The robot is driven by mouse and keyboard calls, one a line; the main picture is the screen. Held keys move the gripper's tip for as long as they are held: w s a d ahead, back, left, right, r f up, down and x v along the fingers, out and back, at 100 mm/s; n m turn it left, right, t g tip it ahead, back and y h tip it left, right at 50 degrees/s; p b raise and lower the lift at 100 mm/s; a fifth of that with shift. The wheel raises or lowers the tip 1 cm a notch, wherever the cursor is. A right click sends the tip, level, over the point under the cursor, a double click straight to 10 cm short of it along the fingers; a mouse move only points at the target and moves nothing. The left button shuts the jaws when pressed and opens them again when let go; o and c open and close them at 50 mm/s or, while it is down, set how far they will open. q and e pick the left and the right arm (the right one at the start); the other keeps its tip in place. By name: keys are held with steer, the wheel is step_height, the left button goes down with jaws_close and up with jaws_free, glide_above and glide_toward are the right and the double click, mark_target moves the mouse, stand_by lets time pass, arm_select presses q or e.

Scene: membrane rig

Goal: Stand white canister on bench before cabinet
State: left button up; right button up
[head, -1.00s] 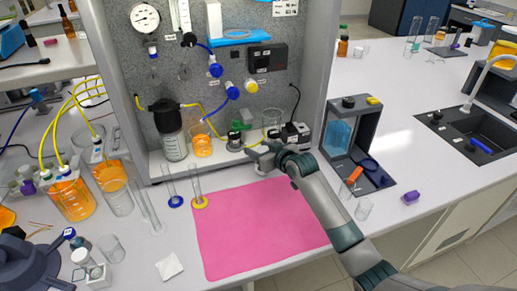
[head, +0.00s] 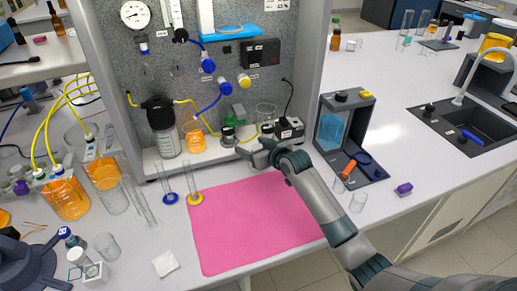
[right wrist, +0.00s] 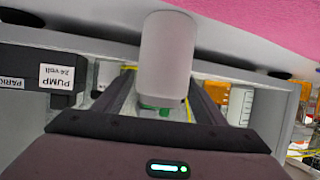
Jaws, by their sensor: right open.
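The white canister (right wrist: 167,55) is a plain white cylinder in the right wrist view. It lies in line with the gap between the two dark fingers of my right gripper (right wrist: 163,95); I cannot tell whether either finger touches it. In the head view my right gripper (head: 256,157) is open at the front ledge of the grey cabinet (head: 99,80), near the back edge of the pink mat (head: 255,225). In that view the canister is mostly hidden by the gripper. My left gripper is out of view.
A black pump (head: 290,129) stands on the cabinet ledge close to my right gripper, with an orange-filled beaker (head: 195,142) to the left. Two thin cylinders, one with a yellow foot (head: 195,199), stand left of the mat. The mat is clear; a grey stand (head: 345,125) is at right.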

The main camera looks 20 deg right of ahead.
steer(key=shift+s+r, duration=0.1)
steer(key=b+v, duration=0.2)
steer(key=v, duration=0.9)
steer(key=shift+s, duration=0.4)
steer(key=shift+d+r, duration=0.1)
steer(key=shift+r, duration=0.1)
